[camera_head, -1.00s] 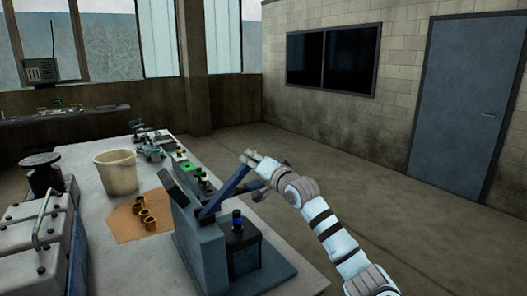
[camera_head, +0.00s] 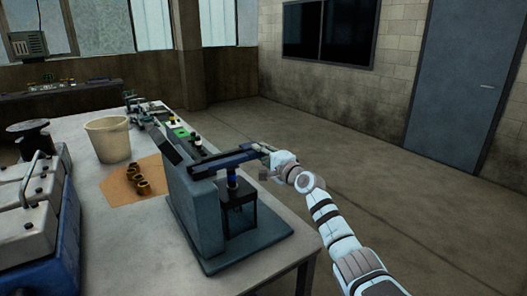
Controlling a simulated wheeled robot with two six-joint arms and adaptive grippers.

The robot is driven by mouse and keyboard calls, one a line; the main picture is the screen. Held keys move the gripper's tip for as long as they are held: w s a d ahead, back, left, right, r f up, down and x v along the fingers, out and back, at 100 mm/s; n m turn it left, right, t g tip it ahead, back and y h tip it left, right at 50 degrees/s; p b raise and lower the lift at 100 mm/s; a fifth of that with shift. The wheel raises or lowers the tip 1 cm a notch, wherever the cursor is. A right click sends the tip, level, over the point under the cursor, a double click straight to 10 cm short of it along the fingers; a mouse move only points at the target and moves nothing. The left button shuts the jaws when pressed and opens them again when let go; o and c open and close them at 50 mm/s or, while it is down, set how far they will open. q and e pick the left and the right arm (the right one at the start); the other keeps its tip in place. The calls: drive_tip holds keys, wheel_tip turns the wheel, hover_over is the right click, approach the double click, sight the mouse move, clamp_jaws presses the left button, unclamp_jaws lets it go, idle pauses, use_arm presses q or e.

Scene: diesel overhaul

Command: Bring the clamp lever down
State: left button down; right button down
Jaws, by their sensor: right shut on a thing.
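The clamp lever (camera_head: 226,160) is a dark blue bar on the grey-blue clamp stand (camera_head: 193,208), which stands on a flat base plate at the table's right edge. The lever lies almost level, pointing right, just above a dark block with a blue-topped post (camera_head: 232,182). My right gripper (camera_head: 268,151) is at the lever's outer end and shut on it; the fingers are small and partly hidden. My left gripper is not in view.
The table (camera_head: 125,240) holds a cream bucket (camera_head: 108,140), brass bushings (camera_head: 142,185) on a brown sheet (camera_head: 118,186), and a grey and blue case (camera_head: 35,215) at the left. Small parts line the far right edge. The floor right of the table is clear.

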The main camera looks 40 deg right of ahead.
drive_tip(key=shift+a+f, duration=0.15)
drive_tip(key=shift+f, duration=0.1)
drive_tip(key=c, duration=1.5)
unclamp_jaws()
drive_tip(key=shift+c, duration=0.2)
drive_tip(key=shift+o, duration=0.6)
drive_tip(key=shift+w, duration=0.2)
drive_tip(key=shift+s, duration=0.35)
drive_tip(key=s, duration=1.1)
drive_tip(key=shift+s+a, duration=0.15)
